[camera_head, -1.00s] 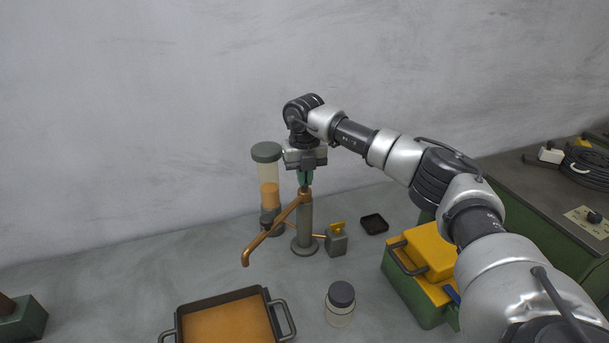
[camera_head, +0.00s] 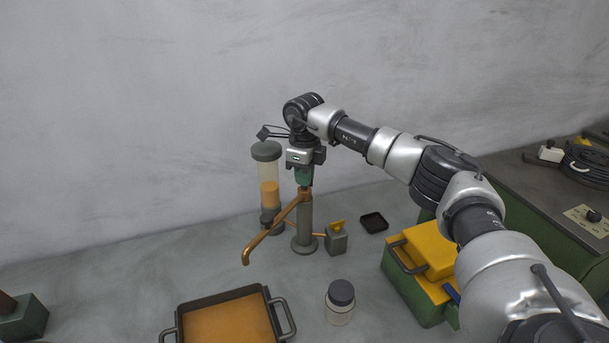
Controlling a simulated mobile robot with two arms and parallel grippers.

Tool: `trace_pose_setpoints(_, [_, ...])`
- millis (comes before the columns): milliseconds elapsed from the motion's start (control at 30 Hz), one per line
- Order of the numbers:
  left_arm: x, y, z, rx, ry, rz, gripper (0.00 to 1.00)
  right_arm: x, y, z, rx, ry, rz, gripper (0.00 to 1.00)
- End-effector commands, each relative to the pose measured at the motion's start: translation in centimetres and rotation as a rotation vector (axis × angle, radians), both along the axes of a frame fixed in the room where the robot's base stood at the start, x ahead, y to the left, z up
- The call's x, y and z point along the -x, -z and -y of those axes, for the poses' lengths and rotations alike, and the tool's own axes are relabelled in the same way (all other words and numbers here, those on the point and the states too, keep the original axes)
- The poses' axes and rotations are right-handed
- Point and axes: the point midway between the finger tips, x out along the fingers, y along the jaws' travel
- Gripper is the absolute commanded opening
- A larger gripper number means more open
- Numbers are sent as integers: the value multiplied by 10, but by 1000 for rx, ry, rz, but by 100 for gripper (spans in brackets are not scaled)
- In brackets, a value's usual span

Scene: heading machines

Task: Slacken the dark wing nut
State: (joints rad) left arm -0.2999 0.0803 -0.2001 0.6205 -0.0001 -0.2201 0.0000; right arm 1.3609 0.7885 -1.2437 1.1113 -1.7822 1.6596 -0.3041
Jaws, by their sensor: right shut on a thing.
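A grey post (camera_head: 304,228) stands upright on a round foot, with a bent copper pipe (camera_head: 263,241) coming off its upper part. My right gripper (camera_head: 304,184) points straight down at the top of the post, and its green fingers are shut there. The dark wing nut is between these fingers, which hide it almost wholly. My left gripper is not in view.
A clear canister (camera_head: 268,172) with orange contents stands close behind the post. A small grey box (camera_head: 336,241) with a yellow tab is beside it. An orange-filled pan (camera_head: 280,313), a jar (camera_head: 340,309) and a green-yellow case (camera_head: 412,287) stand nearer. A small dark tray (camera_head: 374,223) lies right.

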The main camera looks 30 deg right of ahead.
Motion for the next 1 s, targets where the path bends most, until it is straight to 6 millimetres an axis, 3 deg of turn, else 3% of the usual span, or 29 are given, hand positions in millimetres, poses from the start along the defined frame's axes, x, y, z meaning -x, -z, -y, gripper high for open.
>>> trace_pose_setpoints(600, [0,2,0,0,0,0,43,3,6,-1,-1,-552,-16,0])
trace_pose_setpoints(1000, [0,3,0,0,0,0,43,3,6,-1,-2,-733,-15,0])
